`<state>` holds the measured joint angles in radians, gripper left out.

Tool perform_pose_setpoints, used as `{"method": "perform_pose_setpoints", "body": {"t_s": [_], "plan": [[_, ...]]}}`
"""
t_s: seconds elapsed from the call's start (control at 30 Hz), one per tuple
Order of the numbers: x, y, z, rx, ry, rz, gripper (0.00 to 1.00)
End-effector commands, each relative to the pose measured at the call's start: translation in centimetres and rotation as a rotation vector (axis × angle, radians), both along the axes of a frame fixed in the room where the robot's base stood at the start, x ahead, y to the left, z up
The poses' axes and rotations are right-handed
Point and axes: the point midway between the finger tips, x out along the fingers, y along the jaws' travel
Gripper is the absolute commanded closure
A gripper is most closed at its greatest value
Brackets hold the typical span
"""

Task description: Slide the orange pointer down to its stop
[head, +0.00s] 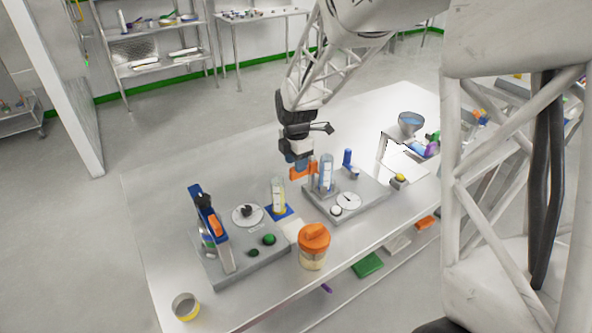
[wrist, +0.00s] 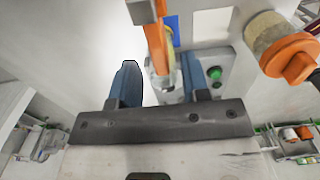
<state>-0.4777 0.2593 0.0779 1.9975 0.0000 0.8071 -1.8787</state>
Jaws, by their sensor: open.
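The orange pointer (head: 303,172) is a short orange bar beside the clear upright cylinder (head: 326,172) on the right-hand grey unit (head: 350,207). It is raised above the unit's base. My gripper (head: 298,163) is directly above and around it, pointing down. In the wrist view, the pointer (wrist: 155,45) lies between the two blue fingers of my gripper (wrist: 158,78), with space on both sides. The fingers are open and do not visibly grip it. The stop cannot be made out.
A left-hand grey unit (head: 250,255) carries a blue upright with an orange part (head: 215,225). A yellowish vial (head: 278,196) and an orange-lidded jar (head: 313,247) stand close by. A yellow-banded cup (head: 186,307) is at the front left. The table's back left is clear.

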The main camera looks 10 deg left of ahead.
Motion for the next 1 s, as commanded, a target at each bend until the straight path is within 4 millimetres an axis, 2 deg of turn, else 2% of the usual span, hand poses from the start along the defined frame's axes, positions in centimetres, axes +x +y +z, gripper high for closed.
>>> {"method": "perform_pose_setpoints", "body": {"t_s": [0.1, 0.3, 0.7, 1.0], "plan": [[0.0, 0.0, -1.4, -0.001, 0.001, 0.0, 0.57], [0.0, 0.0, -3.0, 0.0, 0.0, 0.0, 0.57], [0.0, 0.0, -3.4, 0.001, -0.001, 0.0, 0.57], [0.0, 0.0, -3.4, 0.0, 0.0, 0.0, 1.0]]}}
